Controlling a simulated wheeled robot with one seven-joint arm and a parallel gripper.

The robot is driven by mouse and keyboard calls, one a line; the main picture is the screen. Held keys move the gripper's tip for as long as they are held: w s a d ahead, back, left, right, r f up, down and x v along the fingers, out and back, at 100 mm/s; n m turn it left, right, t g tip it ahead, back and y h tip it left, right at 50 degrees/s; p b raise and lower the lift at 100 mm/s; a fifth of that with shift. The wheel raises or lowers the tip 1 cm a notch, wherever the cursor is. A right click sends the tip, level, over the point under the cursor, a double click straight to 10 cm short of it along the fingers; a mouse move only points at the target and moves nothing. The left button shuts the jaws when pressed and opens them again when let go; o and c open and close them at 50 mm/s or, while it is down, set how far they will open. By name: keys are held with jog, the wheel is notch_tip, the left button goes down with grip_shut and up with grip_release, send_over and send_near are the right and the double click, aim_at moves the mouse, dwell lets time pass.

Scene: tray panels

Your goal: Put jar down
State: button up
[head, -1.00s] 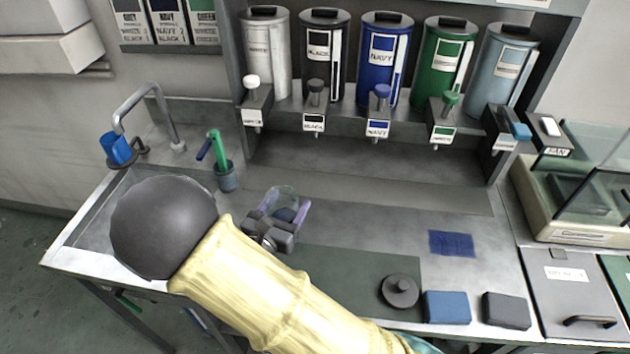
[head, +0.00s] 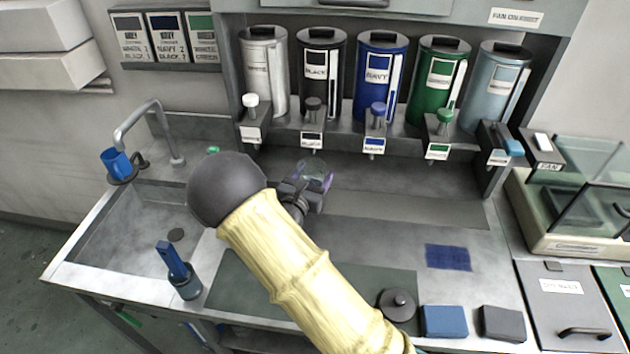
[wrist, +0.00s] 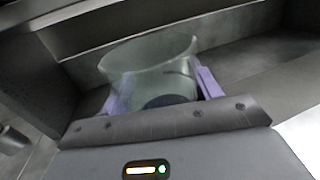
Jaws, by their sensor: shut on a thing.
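A clear glass jar (wrist: 150,62) with something dark at its bottom is between the two purple fingers of my gripper (wrist: 160,90) in the wrist view. In the head view, my gripper (head: 316,185) is shut on the jar (head: 314,170). It holds the jar over the back of the grey counter, in front of and below the black-labelled dispenser. I cannot tell whether the jar's base touches the surface. My arm hides part of the counter in front of it.
Dispensers for white, black (head: 321,75), navy (head: 380,80) and green (head: 442,85) stand behind, with nozzles overhanging. A lid (head: 397,304) and blue block (head: 444,321) lie in front.

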jog(key=shift+w+d, duration=0.15)
jog(key=shift+w, duration=0.1)
jog(key=f, duration=0.3)
jog(key=shift+w+d, duration=0.1)
jog(key=shift+w, duration=0.2)
jog(key=shift+f, duration=0.25)
jog(key=shift+f, duration=0.1)
jog(key=o, duration=1.3)
